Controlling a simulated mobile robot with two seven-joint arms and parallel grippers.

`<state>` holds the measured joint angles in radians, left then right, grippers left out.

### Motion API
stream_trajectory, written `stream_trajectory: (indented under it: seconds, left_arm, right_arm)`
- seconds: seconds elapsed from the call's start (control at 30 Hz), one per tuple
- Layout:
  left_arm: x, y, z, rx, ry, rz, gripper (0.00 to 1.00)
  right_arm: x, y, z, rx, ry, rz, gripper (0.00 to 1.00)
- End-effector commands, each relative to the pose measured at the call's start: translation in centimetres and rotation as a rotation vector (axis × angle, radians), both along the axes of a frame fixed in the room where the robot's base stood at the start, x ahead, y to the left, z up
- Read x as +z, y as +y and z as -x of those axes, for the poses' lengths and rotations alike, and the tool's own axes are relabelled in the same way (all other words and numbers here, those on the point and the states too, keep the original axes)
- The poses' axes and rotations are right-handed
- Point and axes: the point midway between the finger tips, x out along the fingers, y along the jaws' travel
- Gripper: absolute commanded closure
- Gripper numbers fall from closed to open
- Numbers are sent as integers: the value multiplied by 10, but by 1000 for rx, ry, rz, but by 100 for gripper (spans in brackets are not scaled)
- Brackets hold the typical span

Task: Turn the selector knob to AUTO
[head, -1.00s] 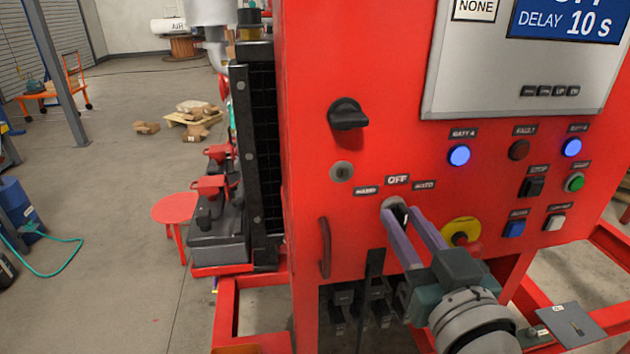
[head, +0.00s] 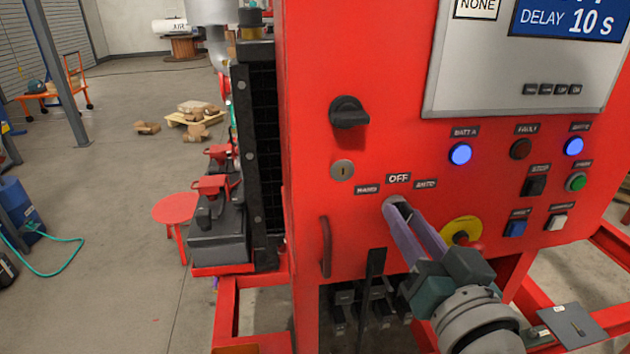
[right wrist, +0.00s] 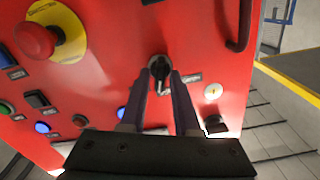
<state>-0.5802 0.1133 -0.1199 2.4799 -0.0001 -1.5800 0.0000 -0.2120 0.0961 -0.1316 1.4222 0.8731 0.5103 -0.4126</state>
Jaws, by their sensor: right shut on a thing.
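The selector knob (right wrist: 159,68) is a small black knob on the red panel, under the labels HAND, OFF (head: 398,178) and AUTO (head: 425,184). My right gripper (head: 402,208) reaches in from the lower right, its two purple-grey fingers shut on the knob. In the right wrist view the fingers (right wrist: 160,75) lie on either side of it. In the head view the fingertips hide most of the knob, and I cannot tell which label it points to. My left gripper is not in view.
A red emergency stop (right wrist: 35,40) on a yellow disc sits close beside the fingers. A black rotary handle (head: 348,112) and a key lock (head: 342,170) are up and left. Lit blue lamps (head: 460,154) and push-buttons are to the right. A door handle (head: 325,247) stands out lower left.

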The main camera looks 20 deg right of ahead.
Motion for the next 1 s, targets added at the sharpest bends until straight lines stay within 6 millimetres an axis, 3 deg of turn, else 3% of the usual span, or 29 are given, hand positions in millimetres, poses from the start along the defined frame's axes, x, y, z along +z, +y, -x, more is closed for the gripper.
stream_trajectory:
  seconds: [0.5, 1.0]
  left_arm:
    - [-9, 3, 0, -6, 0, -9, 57]
    - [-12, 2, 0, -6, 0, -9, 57]
  right_arm:
    - [-2, -1, 1, 0, -97, -406, 100]
    - [-1, -2, 0, 0, -133, -549, 100]
